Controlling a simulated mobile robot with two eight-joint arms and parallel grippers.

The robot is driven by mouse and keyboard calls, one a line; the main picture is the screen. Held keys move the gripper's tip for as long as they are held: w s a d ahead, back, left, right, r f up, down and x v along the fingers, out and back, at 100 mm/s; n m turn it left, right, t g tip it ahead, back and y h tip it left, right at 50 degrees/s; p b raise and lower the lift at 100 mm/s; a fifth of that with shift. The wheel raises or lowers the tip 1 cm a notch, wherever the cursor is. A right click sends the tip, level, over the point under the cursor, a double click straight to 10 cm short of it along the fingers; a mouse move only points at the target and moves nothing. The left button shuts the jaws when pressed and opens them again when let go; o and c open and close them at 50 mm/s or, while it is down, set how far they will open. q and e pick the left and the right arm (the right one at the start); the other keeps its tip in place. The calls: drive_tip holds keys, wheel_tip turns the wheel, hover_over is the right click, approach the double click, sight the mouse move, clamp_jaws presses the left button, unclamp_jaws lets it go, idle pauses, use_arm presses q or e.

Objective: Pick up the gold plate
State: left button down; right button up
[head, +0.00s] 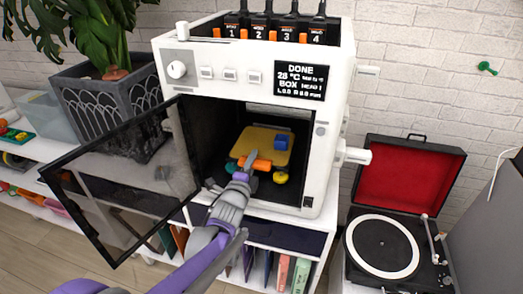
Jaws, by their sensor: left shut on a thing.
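The gold plate (260,134) is inside the open white printer (338,90), with a blue block (281,142) on its right part. An orange piece (258,164) shows at the plate's front edge. My left gripper (242,174) reaches in through the open door from the front and is shut at the front edge of the plate. Its fingers and the orange piece hide the exact contact. I cannot tell whether the plate is raised off the bed. My right gripper is out of view.
The dark glass door (128,178) stands swung open to the left, close beside my left arm. A small yellow piece (280,178) lies near the plate's front right. A record player (384,247) with a red-lined lid stands at right. A potted plant (105,95) is at left.

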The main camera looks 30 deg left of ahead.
use_arm(q)
drive_tip(key=shift+r, duration=0.1)
wheel_tip(320, 180, up, 10)
drive_tip(key=p, duration=0.3)
idle(0.4)
